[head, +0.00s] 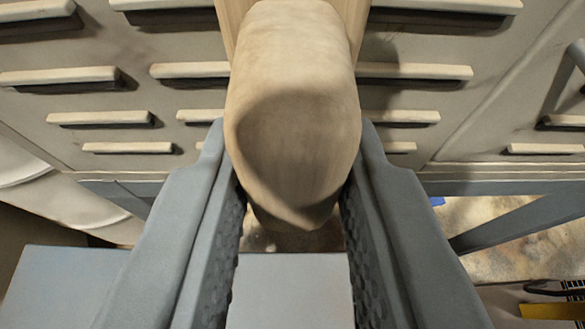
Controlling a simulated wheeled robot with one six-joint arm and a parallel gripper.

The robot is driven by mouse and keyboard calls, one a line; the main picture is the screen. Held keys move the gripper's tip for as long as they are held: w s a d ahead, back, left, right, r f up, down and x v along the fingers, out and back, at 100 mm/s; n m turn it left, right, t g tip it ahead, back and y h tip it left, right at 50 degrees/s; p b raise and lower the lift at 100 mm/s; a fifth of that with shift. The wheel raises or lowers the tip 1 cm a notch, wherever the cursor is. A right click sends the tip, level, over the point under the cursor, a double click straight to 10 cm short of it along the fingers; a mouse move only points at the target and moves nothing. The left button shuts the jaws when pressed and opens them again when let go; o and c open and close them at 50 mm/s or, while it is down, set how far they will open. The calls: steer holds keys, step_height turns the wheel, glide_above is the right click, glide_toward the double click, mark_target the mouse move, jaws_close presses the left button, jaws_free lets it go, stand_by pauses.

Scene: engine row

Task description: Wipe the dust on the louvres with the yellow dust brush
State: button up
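My gripper (292,150) is shut on a thick, pale wooden handle (295,60) with a rounded end towards me. The grey fingers press on both its sides. The handle points away towards the panel; its far end runs out of the top of the picture, so bristles and any yellow part are hidden. Beyond it is a beige panel with several rows of louvres (190,70), pale raised slats with dark gaps beneath. More louvres (415,72) show right of the handle. Dark smudges mark the panel around some slats. I cannot clearly tell dust from shadow.
A blue-grey frame rail (500,187) runs below the panel, with a slanting strut (520,222) at the right. A stained floor shows beneath. A yellow object (555,311) lies at the lower right edge. A white curved part (60,190) is at the left.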

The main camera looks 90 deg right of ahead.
mark_target(291, 125)
steer(key=shift+w+r, duration=0.75)
steer(key=shift+w, duration=4.45)
steer(key=shift+s+a, duration=0.1)
steer(key=shift+s, duration=5.2)
steer(key=shift+w+r, duration=0.1)
steer(key=shift+r, duration=0.7)
steer(key=shift+w, duration=1.9)
steer(key=shift+c, duration=0.4)
steer(key=shift+w, duration=3.4)
steer(key=s+r, duration=0.1)
steer(key=s, duration=0.6)
steer(key=shift+s+r, duration=0.2)
steer(key=shift+s, duration=0.05)
